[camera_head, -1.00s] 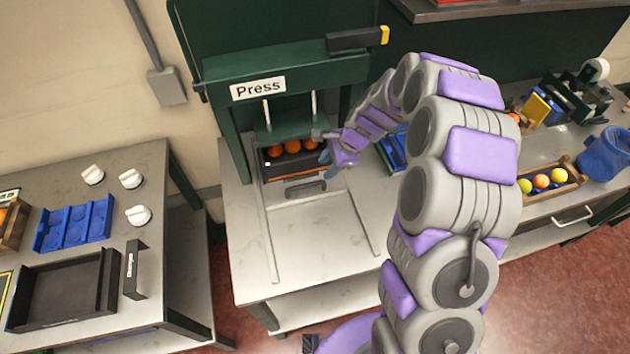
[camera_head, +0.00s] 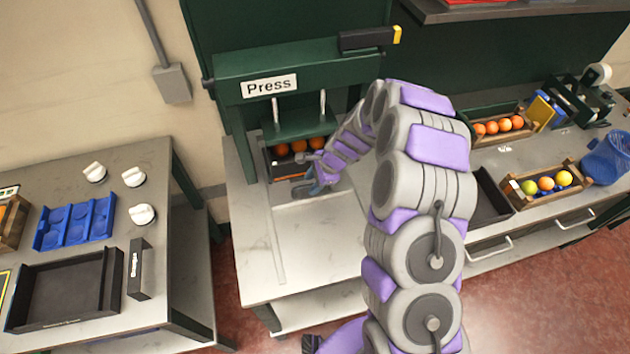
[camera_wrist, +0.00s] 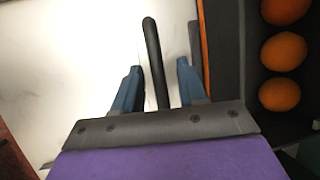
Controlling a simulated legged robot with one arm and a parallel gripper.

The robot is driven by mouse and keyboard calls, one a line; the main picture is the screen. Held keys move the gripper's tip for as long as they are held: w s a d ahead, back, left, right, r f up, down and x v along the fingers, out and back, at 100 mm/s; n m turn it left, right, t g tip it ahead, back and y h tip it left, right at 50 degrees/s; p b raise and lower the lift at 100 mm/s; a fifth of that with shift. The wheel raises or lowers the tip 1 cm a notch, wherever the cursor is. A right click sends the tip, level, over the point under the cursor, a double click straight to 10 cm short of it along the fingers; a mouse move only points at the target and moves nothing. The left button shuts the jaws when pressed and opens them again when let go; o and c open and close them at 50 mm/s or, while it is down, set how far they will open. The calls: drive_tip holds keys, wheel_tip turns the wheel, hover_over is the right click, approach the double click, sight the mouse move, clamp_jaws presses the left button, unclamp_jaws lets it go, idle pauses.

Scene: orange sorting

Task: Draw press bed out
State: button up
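The press (camera_head: 290,65) is a dark green frame with a white "Press" label. Its bed (camera_head: 280,169) is a dark tray holding oranges (camera_head: 299,146) in a row, under the green press plate (camera_head: 292,131). The bed's dark bar handle (camera_head: 300,190) sticks out toward the front. My gripper (camera_head: 308,190) is at this handle. In the wrist view the two blue fingers (camera_wrist: 160,82) are apart, with the handle (camera_wrist: 153,50) between them and gaps on both sides. The bed's edge (camera_wrist: 228,60) and the oranges (camera_wrist: 284,52) show at the right there.
The pale counter (camera_head: 320,245) in front of the bed is clear, with two guide grooves. A left table holds a blue mould tray (camera_head: 75,223), a black tray (camera_head: 65,288) and white knobs (camera_head: 133,176). Fruit crates (camera_head: 545,185) stand at the right.

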drive_tip(key=shift+a, duration=0.25)
drive_tip(key=shift+c, duration=1.4)
drive_tip(key=shift+d+r, duration=0.1)
drive_tip(key=shift+d, duration=0.95)
clamp_jaws()
drive_tip(key=shift+a, duration=0.2)
